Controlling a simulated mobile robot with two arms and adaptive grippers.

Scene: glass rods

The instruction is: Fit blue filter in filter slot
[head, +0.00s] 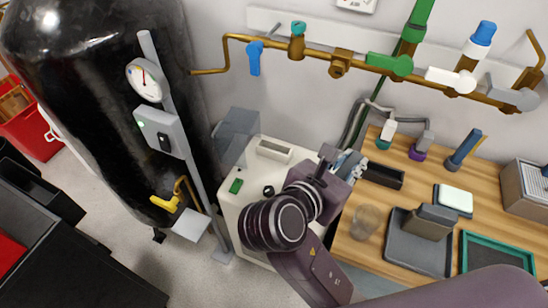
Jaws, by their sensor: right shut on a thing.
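My right gripper (343,163) is over the right edge of the white machine (231,213), close to the bench. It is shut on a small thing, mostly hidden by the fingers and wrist. A bit of blue and pale grey (350,160) shows at the fingertips, which looks like the blue filter, but its shape cannot be made out. A rectangular recess (274,150) is in the top of the machine, left of the gripper; I cannot tell whether it is the filter slot. My left gripper is not in view.
The wooden bench (400,170) at right holds a black tray (383,175), a glass beaker (366,221), a grey tray (405,256) and a blue upright piece (465,148). Brass pipes (340,63) with valves run along the wall. A black tank (75,60) stands left.

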